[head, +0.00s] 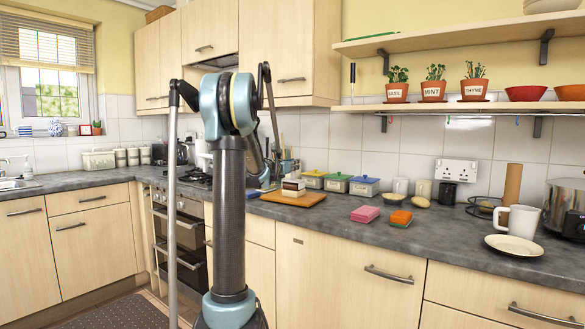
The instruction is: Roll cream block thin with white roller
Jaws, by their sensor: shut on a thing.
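A small block (293,188) with cream and brown layers sits on a wooden board (291,201) on the counter, just right of my arm's upright link. It may be the cream block, but it is too small to tell. I cannot make out a white roller. My arm rises through the middle of the view and folds at the top.
Yellow, green and blue lidded boxes (339,182) stand behind the board. Pink (365,214) and orange-green sponges (401,218) lie to the right. A white mug (521,221), plate (514,245) and steel pot (566,205) stand far right.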

